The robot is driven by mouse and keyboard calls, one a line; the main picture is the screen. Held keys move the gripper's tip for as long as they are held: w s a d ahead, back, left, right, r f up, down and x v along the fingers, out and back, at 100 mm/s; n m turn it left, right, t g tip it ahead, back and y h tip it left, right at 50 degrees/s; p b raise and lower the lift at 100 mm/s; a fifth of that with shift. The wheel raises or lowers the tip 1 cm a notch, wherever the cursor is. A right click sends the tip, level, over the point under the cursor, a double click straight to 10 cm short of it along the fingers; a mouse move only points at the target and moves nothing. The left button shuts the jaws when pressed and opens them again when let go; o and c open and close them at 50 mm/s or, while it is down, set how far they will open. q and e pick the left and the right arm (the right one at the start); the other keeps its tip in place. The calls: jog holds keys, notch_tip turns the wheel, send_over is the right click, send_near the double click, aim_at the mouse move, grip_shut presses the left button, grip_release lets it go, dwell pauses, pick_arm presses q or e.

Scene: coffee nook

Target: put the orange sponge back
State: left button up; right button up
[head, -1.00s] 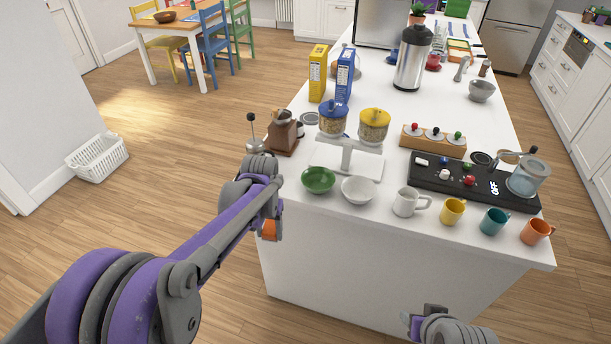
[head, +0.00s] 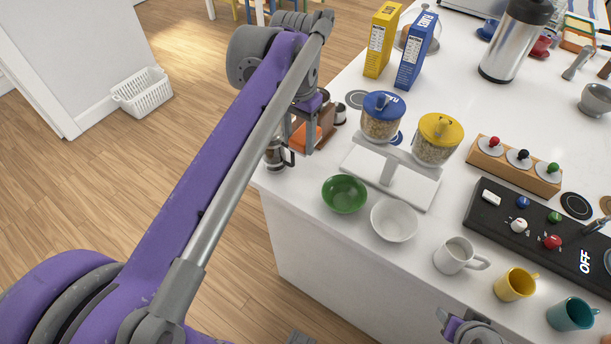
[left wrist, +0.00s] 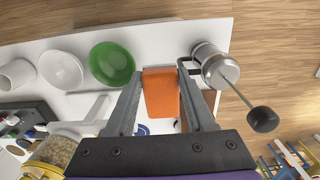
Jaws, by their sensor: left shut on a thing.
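The orange sponge (head: 304,138) is a small block held between the fingers of my left gripper (head: 302,128). In the left wrist view, the sponge (left wrist: 161,96) sits between the two grey fingers. In the head view, my left gripper is at the near left corner of the white counter (head: 290,225), between the French press and the grinder. I cannot tell whether the sponge touches the counter. Part of the sponge is hidden by the gripper. My right gripper (head: 448,324) shows only partly at the bottom edge; its fingers are unclear.
A French press (head: 275,154) stands close beside the sponge. The grinder (head: 326,113) is partly hidden behind my gripper. A green bowl (head: 344,194), a white bowl (head: 394,220) and the dispenser stand (head: 388,176) are to the right.

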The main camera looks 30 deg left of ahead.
aim_at(300, 189)
pick_arm(q)
notch_tip(300, 189, down, 15)
jog(key=shift+r+b, duration=0.1)
jog(key=shift+b, duration=0.4)
jog(key=shift+f, duration=0.2)
jog(key=o, duration=1.3)
jog(key=shift+r, duration=0.1)
